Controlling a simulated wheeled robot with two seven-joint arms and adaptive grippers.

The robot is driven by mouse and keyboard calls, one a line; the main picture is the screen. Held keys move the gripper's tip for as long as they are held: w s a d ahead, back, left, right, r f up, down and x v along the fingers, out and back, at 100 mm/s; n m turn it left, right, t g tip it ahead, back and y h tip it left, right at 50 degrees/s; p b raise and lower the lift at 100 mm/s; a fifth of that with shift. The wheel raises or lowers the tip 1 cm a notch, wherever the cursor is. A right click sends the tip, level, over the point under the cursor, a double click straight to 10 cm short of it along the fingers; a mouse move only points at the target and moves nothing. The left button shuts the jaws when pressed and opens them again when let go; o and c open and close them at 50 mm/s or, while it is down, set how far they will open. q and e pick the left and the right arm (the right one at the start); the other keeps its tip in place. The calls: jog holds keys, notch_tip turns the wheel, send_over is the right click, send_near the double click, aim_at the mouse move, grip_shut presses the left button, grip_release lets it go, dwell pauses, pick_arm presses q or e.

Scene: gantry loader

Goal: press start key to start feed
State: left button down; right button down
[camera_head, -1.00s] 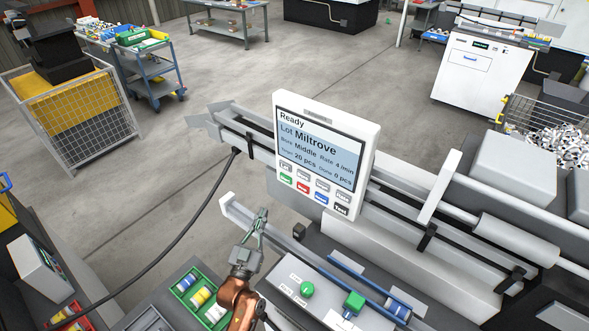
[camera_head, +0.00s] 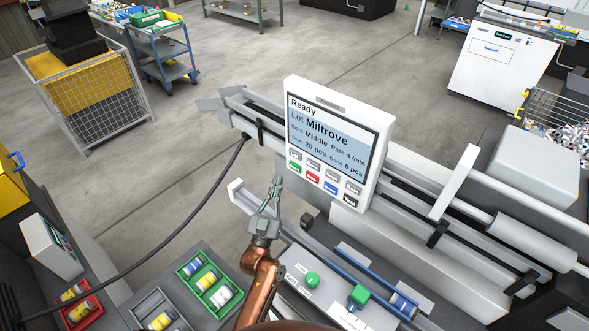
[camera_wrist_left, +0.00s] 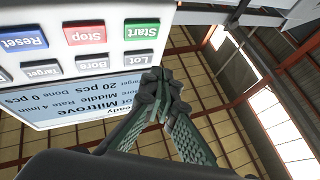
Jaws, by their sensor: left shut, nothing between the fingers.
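The white control panel (camera_head: 330,140) stands upright on the gantry rail; its screen reads Ready, Lot Miltrove, Bore Middle, Target 20 pcs, Done 0 pcs. The green Start key (camera_head: 294,167) is at the left end of the lower key row. It also shows upside down in the left wrist view (camera_wrist_left: 142,29), with the red Stop key (camera_wrist_left: 85,33) beside it. My left gripper (camera_head: 277,181) is shut and empty, just below and left of the Start key, apart from it. Its fingertips also show in the left wrist view (camera_wrist_left: 164,82). My right gripper is not in view.
Below the panel is a bench with a green round button (camera_head: 312,280) and a green block (camera_head: 358,295). A green tray (camera_head: 203,265) with rolls lies left of my left arm. A black cable (camera_head: 185,225) runs left from the rail. A mesh cage (camera_head: 115,115) stands farther left.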

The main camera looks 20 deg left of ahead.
aim_at(295, 167)
pick_arm(q)
jog(key=w, duration=0.1)
jog(key=w+d, duration=0.1)
jog(key=w, duration=0.2)
jog(key=shift+w+d, duration=0.3)
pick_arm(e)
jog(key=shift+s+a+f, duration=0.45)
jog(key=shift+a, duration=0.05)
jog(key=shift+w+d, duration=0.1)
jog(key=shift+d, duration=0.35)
pick_arm(q)
jog(key=shift+w, duration=0.1)
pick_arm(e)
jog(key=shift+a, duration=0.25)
pick_arm(q)
jog(key=shift+w+d, duration=0.15)
jog(key=shift+w, duration=0.15)
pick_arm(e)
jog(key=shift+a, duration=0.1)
